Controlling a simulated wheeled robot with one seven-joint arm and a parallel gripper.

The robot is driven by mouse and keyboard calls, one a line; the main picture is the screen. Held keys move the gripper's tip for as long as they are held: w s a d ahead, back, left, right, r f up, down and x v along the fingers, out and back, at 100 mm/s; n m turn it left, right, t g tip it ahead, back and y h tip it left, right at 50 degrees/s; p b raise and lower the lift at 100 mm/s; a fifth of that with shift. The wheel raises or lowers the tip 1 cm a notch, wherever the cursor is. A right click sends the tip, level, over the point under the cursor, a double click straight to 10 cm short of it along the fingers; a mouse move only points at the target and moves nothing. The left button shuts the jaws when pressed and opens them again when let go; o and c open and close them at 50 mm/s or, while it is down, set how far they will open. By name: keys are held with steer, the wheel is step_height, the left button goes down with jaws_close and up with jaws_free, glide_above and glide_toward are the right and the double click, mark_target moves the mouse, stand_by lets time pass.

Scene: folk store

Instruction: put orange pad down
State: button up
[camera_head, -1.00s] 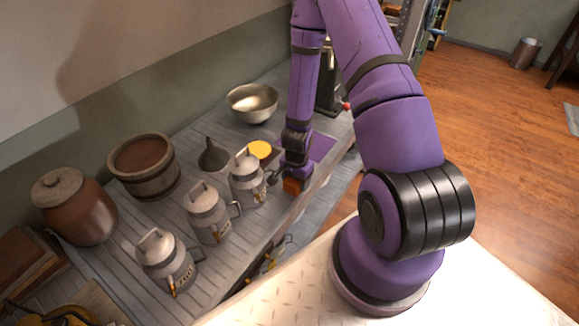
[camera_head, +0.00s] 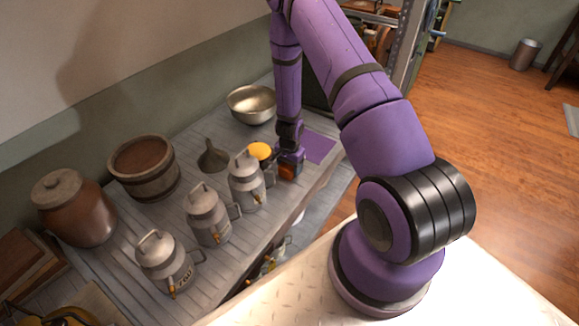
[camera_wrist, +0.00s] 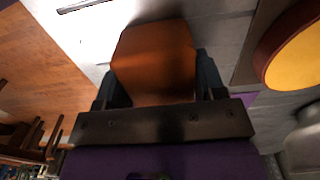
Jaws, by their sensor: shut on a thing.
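A flat purple square (camera_head: 320,147) lies on the bench to the right of my gripper.
A yellow-topped round thing (camera_head: 259,150) is close on the left; it shows in the wrist view (camera_wrist: 297,58). Grey canisters (camera_head: 247,184), a funnel (camera_head: 212,158), a metal bowl (camera_head: 251,104), a wooden tub (camera_head: 145,172) and a brown jar (camera_head: 75,212) stand on the bench (camera_head: 285,212).

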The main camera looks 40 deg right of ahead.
steer(key=o, duration=0.9)
steer(key=shift+c, duration=0.2)
steer(key=shift+f, duration=0.2)
steer(key=r, duration=1)
steer(key=shift+s+a+r, duration=0.1)
steer(key=shift+a+r, duration=0.1)
steer(key=shift+r, duration=0.2)
